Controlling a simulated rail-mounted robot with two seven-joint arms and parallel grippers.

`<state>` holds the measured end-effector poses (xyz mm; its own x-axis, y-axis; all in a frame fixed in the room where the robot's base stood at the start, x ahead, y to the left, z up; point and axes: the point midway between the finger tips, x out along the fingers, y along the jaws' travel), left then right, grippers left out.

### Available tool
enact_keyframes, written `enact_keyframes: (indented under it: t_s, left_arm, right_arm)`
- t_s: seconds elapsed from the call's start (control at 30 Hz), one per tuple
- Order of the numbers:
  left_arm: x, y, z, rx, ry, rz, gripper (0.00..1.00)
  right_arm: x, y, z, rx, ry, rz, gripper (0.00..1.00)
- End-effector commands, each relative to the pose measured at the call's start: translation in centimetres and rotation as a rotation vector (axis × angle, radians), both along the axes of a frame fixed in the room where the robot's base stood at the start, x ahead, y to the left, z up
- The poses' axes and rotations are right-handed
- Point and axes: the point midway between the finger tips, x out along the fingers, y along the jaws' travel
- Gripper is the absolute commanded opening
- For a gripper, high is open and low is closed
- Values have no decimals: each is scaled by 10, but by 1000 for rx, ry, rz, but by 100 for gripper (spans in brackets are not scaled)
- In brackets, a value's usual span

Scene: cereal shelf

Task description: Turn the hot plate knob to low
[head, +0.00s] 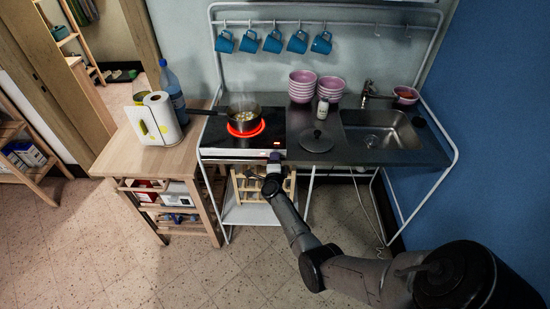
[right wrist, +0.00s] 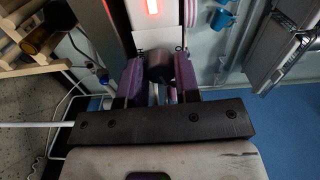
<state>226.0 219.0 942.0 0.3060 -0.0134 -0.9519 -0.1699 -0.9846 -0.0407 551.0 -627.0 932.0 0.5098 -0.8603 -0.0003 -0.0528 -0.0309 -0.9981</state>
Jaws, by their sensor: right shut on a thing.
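The hot plate (head: 272,128) is a black cooktop set in the left part of the kitchen counter. One ring glows bright red under a pan (head: 242,119), which holds pale food and gives off steam. My right gripper (head: 273,164) is at the front edge of the hot plate, near its right corner. In the right wrist view my right gripper (right wrist: 159,80) has its two purple fingers on either side of a dark round knob (right wrist: 160,66) and is shut on it. The knob's mark and setting cannot be read. My left gripper is not in view.
A lid (head: 316,140), a small bottle (head: 322,110) and pink bowls (head: 302,85) stand right of the hot plate, before the sink (head: 382,140). Blue mugs (head: 273,41) hang above. A wooden cart (head: 150,165) with a paper roll (head: 162,117) is at the left.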

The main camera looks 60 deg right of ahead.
Motion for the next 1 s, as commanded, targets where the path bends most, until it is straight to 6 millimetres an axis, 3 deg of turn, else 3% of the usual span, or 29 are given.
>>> enact_keyframes:
  t_s: [0.4, 1.0]
  left_arm:
    - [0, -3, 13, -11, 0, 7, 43]
    - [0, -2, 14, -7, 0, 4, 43]
  right_arm:
    - [0, 0, 1, -103, 172, -1, 6]
    - [0, 0, 0, -122, 204, -1, 6]
